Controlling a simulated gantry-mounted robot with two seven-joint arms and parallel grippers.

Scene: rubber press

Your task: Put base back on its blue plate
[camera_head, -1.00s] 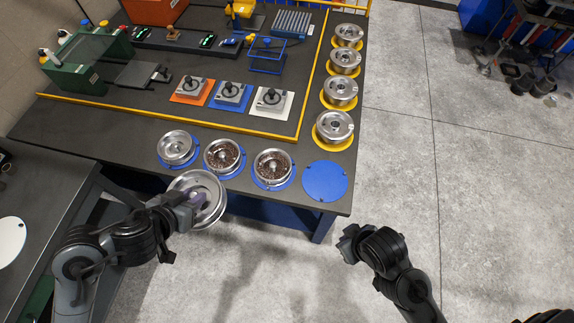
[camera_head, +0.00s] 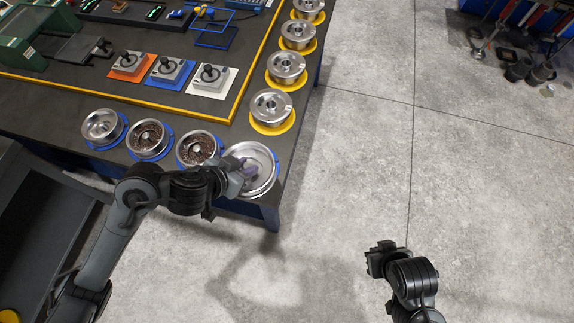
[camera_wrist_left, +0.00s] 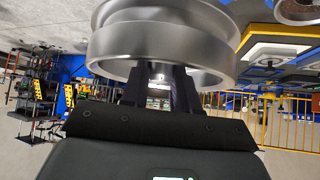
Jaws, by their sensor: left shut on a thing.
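The base is a round silver metal dish (camera_head: 262,180) at the front right corner of the table. My left gripper (camera_head: 242,172) is shut on its near left rim. In the left wrist view the base (camera_wrist_left: 165,40) fills the top, with the dark fingers (camera_wrist_left: 162,88) against it. The base covers the place of the rightmost blue plate, so that plate is almost wholly hidden. I cannot tell whether the base touches it or hovers above. My right gripper (camera_head: 380,258) is empty over the floor, its jaw opening unclear.
A filled base (camera_head: 198,148) on a blue plate stands close left of the held base. Another filled one (camera_head: 149,138) and an empty-looking one (camera_head: 102,125) stand further left. Behind, several silver parts (camera_head: 270,106) sit on yellow plates along the right edge.

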